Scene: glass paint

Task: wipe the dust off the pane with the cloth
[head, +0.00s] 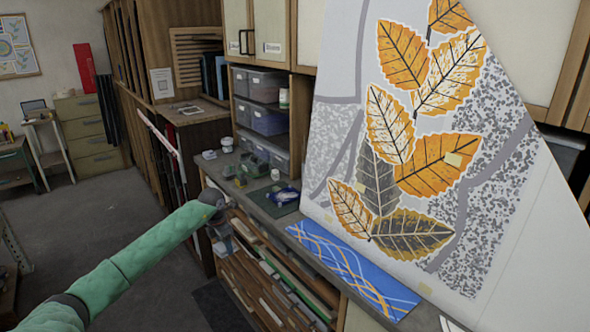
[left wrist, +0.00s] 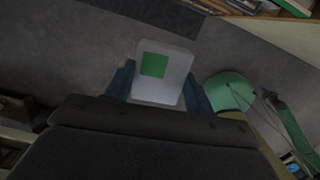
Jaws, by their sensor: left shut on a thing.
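The pane (head: 335,130) is a large pale sheet leaning back at the right of the head view, with orange and dark leaves and grey speckled patches on it. A blue patterned sheet (head: 350,268) lies flat on the counter before its lower edge; I cannot tell if it is the cloth. My left gripper (head: 220,222) is at the counter's front edge, left of the pane and apart from it. In the left wrist view its dark fingers (left wrist: 160,92) are shut on a pale grey thing with a green square (left wrist: 178,62). My right gripper is out of view.
The counter (head: 237,198) holds small jars (head: 227,144), a green box (head: 255,162) and a dark mat (head: 285,207) with a dark blue item on it. Shelves with grey bins (head: 268,121) stand behind. The floor (head: 110,215) at left is mostly clear.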

